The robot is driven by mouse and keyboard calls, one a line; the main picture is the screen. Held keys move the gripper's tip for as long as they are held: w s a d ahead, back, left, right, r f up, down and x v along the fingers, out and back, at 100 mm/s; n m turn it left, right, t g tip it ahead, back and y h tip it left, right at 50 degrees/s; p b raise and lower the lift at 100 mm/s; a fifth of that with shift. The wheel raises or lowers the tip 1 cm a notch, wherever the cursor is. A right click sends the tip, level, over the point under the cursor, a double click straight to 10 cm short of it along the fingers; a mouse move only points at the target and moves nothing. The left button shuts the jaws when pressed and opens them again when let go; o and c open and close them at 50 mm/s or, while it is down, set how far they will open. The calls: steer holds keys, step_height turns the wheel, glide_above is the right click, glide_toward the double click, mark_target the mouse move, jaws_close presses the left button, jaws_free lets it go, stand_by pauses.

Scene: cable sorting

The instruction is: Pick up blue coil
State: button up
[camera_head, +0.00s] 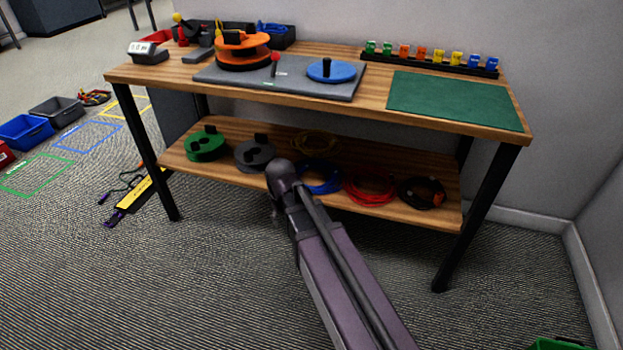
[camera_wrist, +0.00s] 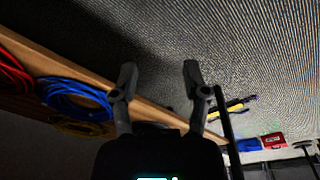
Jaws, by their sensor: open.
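The blue coil (camera_head: 328,187) lies on the lower wooden shelf (camera_head: 222,173) of the bench, between a grey spool and a red coil. My arm covers part of its left side in the head view. In the wrist view the blue coil (camera_wrist: 72,100) is at the left, on the shelf. My gripper (camera_wrist: 160,76) is open and empty, with its fingers pointing over the shelf's edge and the floor. The coil is to the left of the fingers and apart from them. In the head view my fingers are hidden.
A red coil (camera_head: 369,187) and a black coil (camera_head: 422,192) lie right of the blue one, a yellow coil (camera_head: 316,143) behind it. A green spool (camera_head: 205,145) and a grey spool (camera_head: 254,154) stand left. The bench top (camera_head: 375,104) overhangs the shelf.

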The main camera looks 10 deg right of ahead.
steer(key=w+a+r+n+t+p, duration=0.1)
steer(key=w+a+n, duration=0.1)
steer(key=w+a, duration=0.3)
steer(key=w+a+r+n+t+p, duration=0.1)
steer(key=w+a, duration=0.4)
steer(key=a, duration=0.8)
steer(key=shift+w+r+n+y, duration=0.3)
steer(key=shift+r+n, duration=0.45)
steer(key=shift+n, duration=0.15)
steer(key=shift+a, duration=0.2)
